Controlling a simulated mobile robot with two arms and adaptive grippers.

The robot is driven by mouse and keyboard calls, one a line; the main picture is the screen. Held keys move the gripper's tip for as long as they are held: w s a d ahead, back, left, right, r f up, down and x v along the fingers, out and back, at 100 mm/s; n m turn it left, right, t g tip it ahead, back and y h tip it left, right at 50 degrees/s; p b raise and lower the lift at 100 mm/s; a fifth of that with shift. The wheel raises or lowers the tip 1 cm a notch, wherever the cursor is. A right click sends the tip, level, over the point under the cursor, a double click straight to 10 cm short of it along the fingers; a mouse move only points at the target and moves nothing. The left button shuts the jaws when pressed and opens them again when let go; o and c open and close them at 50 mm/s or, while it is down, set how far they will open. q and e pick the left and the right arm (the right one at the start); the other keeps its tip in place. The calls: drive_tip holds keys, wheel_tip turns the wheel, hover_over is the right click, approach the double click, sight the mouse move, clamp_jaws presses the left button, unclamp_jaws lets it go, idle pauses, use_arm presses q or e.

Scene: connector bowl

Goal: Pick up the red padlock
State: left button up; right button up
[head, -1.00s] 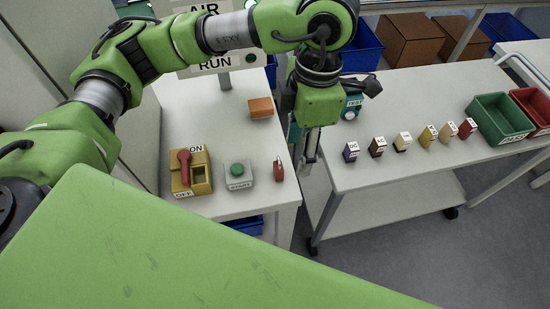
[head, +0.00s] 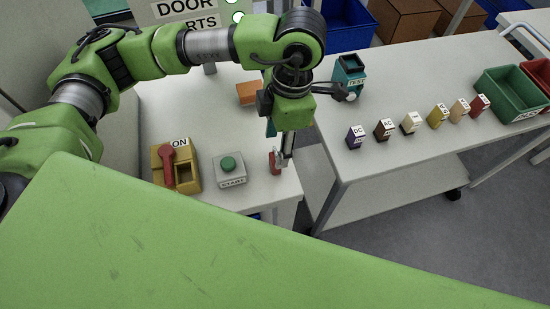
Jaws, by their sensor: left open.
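The red padlock (head: 273,163) lies near the right front corner of the left table, to the right of the grey start button box. My left gripper (head: 285,162) points down right at the padlock and covers part of it. Its fingers are open; whether they touch the padlock or stand around it cannot be made out. My right gripper is not in view.
A yellow switch box (head: 178,168) with a red handle and the start button box (head: 230,168) stand left of the padlock. An orange block (head: 248,93) lies behind. The right table (head: 400,85) holds a teal tester (head: 348,72), several small labelled blocks and a green bin (head: 508,95).

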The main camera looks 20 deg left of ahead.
sight(275, 158)
use_arm(q)
drive_tip(key=shift+a+f, duration=0.2)
drive_tip(key=shift+f, duration=0.9)
drive_tip(key=f, duration=0.1)
drive_tip(key=f+p, duration=0.1)
drive_tip(key=f, duration=0.1)
drive_tip(key=f+p, duration=0.1)
drive_tip(key=shift+w+a+f, duration=0.1)
drive_tip(key=shift+w+f, duration=0.2)
drive_tip(key=shift+w, duration=0.05)
drive_tip(key=shift+a+f, duration=0.1)
drive_tip(key=shift+f, duration=0.4)
drive_tip(key=c, duration=1.2)
